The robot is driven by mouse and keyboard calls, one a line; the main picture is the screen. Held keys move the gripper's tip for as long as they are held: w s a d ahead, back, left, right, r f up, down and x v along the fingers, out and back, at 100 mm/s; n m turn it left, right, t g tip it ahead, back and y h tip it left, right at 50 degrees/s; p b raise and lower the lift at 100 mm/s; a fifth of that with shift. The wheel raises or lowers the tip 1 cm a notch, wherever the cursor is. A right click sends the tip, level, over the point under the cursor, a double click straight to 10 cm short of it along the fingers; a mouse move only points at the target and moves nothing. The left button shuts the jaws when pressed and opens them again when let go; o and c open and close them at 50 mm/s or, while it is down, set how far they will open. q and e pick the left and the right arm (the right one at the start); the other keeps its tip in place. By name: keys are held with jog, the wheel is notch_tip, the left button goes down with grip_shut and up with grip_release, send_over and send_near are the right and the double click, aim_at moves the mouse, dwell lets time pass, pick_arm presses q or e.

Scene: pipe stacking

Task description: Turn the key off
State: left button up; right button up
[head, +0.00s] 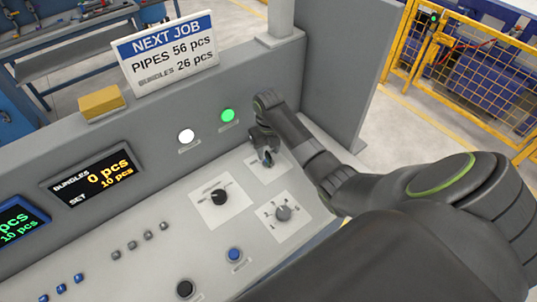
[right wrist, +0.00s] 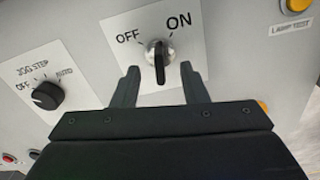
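The key switch (right wrist: 158,54) is in the right wrist view, on a white plate marked OFF on the left and ON on the right. It has a silver collar, and its dark key points down in the picture. I cannot tell clearly which mark it is set to. My right gripper (right wrist: 158,72) is open, with one finger on each side of the key's lower end and gaps visible. In the head view my right gripper (head: 265,148) is over the far right of the panel, hiding much of the switch there. My left gripper is not in view.
A black JOG STEP knob (right wrist: 46,96) is left of the key, and a yellow button (right wrist: 297,5) is at upper right. In the head view, a black selector (head: 219,196) and a grey selector (head: 283,212) are near my right arm. A green lamp (head: 227,115) is lit.

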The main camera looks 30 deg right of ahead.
aim_at(268, 154)
jog(key=shift+f+b, duration=1.6)
jog(key=shift+f, duration=0.2)
grip_shut()
grip_release()
jog(key=shift+r, duration=0.15)
